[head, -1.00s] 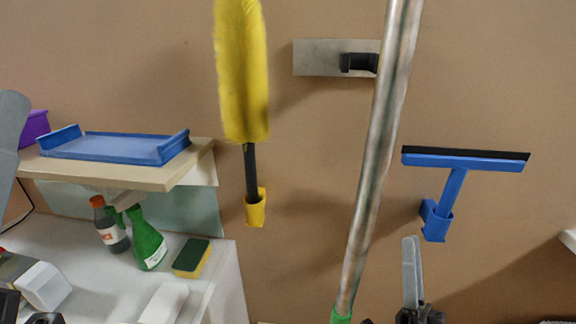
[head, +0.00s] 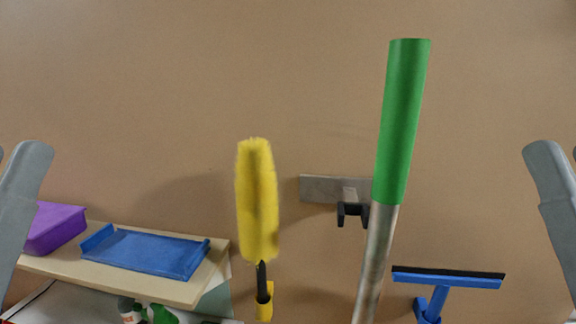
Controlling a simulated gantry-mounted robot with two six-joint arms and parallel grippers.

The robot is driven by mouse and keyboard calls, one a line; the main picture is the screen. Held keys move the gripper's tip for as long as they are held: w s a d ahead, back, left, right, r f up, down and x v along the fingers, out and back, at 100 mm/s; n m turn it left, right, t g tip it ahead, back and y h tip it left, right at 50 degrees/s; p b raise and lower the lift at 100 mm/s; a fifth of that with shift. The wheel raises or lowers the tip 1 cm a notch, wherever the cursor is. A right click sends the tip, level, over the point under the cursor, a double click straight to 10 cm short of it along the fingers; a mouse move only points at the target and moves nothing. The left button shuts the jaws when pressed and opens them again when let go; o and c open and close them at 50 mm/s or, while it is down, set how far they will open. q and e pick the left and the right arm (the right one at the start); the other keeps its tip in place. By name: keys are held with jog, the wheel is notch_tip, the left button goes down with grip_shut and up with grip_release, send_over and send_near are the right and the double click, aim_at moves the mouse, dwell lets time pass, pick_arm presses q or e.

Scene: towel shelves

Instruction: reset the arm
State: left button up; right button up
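Neither of my grippers shows in the head view. A pole with a green grip (head: 404,120) and a metal shaft (head: 375,262) stands near-upright, leaning slightly, in front of the wall. It passes beside a black hook (head: 352,211) on a metal wall plate (head: 325,188); whether the hook holds it I cannot tell. The pole's lower end is out of frame.
A yellow duster (head: 257,200) stands in a yellow wall holder (head: 264,304). A blue squeegee (head: 445,280) hangs at lower right. A wooden shelf (head: 170,285) carries a blue tray (head: 150,252) and a purple box (head: 50,226). Bottles below are mostly cut off. The upper wall is clear.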

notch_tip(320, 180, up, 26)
jog(key=p, duration=2.2)
